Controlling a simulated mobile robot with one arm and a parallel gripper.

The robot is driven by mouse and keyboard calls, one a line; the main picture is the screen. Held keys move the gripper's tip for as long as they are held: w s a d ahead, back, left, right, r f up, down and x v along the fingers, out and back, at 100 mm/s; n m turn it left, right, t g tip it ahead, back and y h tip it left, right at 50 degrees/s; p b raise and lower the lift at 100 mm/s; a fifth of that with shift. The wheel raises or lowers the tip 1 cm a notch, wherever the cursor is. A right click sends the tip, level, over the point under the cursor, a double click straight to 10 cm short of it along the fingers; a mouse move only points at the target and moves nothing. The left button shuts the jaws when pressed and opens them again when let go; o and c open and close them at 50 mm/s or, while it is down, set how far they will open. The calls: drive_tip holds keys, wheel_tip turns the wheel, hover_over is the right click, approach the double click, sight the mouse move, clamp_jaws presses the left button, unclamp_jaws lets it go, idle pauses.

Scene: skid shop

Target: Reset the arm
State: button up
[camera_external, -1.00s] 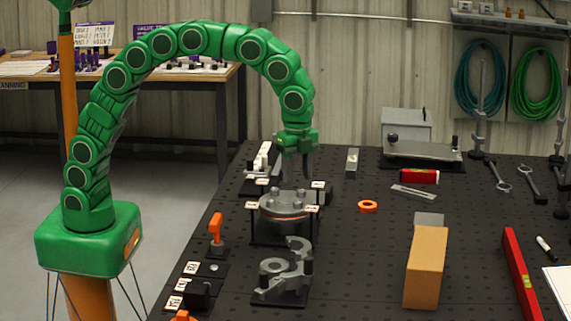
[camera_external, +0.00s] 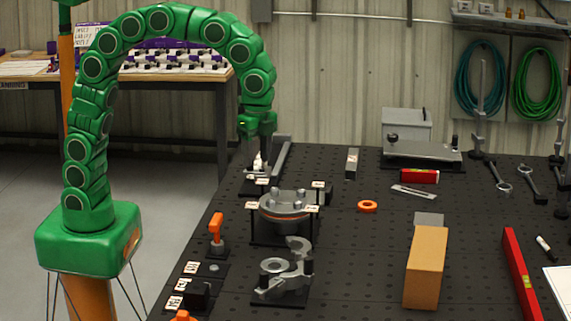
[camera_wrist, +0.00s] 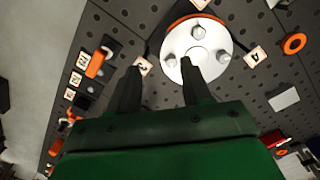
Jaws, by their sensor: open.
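My green arm arches over from its base on the left, and my gripper (camera_external: 257,163) hangs down over the far left edge of the black table, in front of a grey fixture there. In the wrist view my gripper (camera_wrist: 157,82) has its two dark fingers well apart, with nothing between them. Past the fingertips shows the round metal flange (camera_wrist: 205,50) with bolts and an orange ring, apart from the fingers. In the external view the flange (camera_external: 286,206) stands on its stand, nearer the camera than my gripper.
A clamp with an orange handle (camera_external: 216,229) stands at the table's left edge. A grey bracket part (camera_external: 285,272) sits in front of the flange. An orange ring (camera_external: 367,206), a cardboard box (camera_external: 426,267) and a red level (camera_external: 520,272) lie to the right.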

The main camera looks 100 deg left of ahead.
drive_tip(key=s+a+f+n, duration=0.1)
drive_tip(key=s+n, duration=0.1)
drive_tip(key=s, duration=1)
drive_tip(key=s+a+f+n+g, duration=0.1)
drive_tip(key=s+n, duration=0.2)
drive_tip(key=s, duration=0.8)
drive_tip(key=s+a+f+n, duration=0.1)
drive_tip(key=s+n, duration=0.2)
drive_tip(key=s, duration=0.9)
drive_tip(key=shift+s+a+f, duration=0.3)
drive_tip(key=shift+s+f, duration=0.05)
drive_tip(key=shift+f, duration=0.05)
